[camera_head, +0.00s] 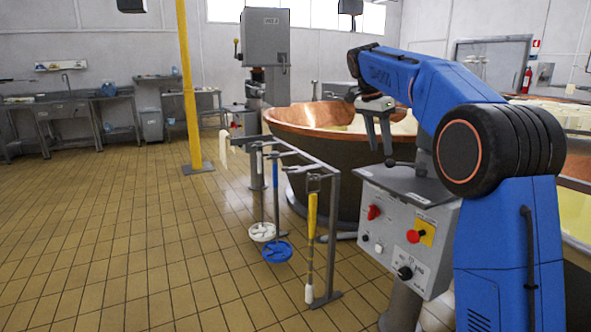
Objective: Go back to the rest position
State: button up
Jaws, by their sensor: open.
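My gripper (380,146) hangs at the end of my blue arm, right of the middle of the view. Its two grey fingers point down and stand apart, with nothing between them. It is in front of the large copper vat (340,172) in the picture and above the grey control box (408,228). The vat's inside is partly hidden behind my arm.
A metal rack (333,215) holds hanging tools, among them a yellow-handled one (311,235), a blue disc (277,251) and a white disc (262,232). A yellow post (188,90) stands left of the vat. The tiled floor (120,230) at left is clear.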

jog(key=s+d+f+n+t+y, duration=0.1)
jog(key=s+d+f+n, duration=0.2)
jog(key=s, duration=1.1)
jog(key=s+f+n+t+y, duration=0.1)
jog(key=s+f+n, duration=0.3)
jog(key=s, duration=1)
jog(key=s+f+n+t+y, duration=0.1)
jog(key=s+f+n, duration=0.5)
jog(key=s+f, duration=1.1)
jog(key=s+t, duration=0.1)
jog(key=s, duration=0.3)
jog(key=shift+a+f, duration=0.15)
